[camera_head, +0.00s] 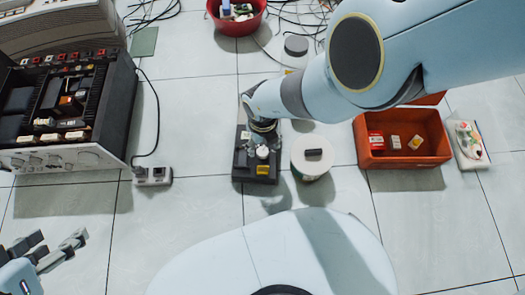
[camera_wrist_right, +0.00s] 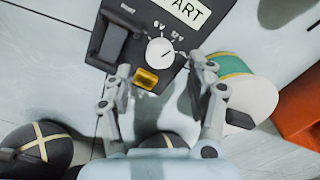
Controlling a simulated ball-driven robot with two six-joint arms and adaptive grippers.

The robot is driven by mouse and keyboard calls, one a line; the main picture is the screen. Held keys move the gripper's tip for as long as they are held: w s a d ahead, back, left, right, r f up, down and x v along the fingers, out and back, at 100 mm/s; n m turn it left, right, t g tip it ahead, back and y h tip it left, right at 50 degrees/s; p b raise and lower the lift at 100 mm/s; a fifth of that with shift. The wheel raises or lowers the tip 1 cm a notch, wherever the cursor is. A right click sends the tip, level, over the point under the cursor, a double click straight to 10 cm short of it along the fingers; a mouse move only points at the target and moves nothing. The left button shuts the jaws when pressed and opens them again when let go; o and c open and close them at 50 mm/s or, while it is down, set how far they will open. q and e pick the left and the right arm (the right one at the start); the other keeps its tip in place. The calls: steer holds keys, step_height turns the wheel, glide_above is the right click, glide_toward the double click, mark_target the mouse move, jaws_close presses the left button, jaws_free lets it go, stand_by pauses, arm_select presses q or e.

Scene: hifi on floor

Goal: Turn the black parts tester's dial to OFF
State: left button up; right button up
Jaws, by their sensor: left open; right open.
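The black parts tester (camera_head: 243,165) lies on the floor below my right forearm. In the right wrist view it is a black box (camera_wrist_right: 134,52) with a white label reading "PART", a round white dial (camera_wrist_right: 160,51) and a yellow part. In the head view the white dial (camera_head: 262,152) shows just below the right wrist. My left gripper (camera_head: 61,243) is open and empty at the lower left.
A green-and-white spool (camera_head: 311,170) with a dark piece on top stands close right of the tester. A red-orange bin (camera_head: 410,160) of small boxes is further right. An opened hi-fi (camera_head: 95,155) and a socket block (camera_head: 153,176) are left. Bare tiles lie between.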

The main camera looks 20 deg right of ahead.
mark_target(263, 152)
step_height(263, 152, down, 2)
steer(key=shift+s+f+b, duration=0.15)
steer(key=shift+f+b, duration=0.1)
steer(key=shift+b, duration=0.55)
steer(key=shift+f+b, duration=0.4)
steer(key=shift+f, duration=0.1)
arm_select(q)
steer(key=shift+s+d+f+t+b, duration=0.2)
steer(key=shift+s+f+t, duration=0.1)
steer(key=shift+f+t, duration=0.7)
steer(key=shift+s+d+f+t+b, duration=0.1)
steer(key=shift+s+f+t+b, duration=0.15)
steer(key=shift+f+t, duration=0.75)
arm_select(e)
steer(key=shift+f, duration=0.35)
arm_select(q)
steer(key=shift+r+t, duration=0.3)
arm_select(e)
steer(key=c, duration=1.1)
steer(key=shift+c, duration=0.2)
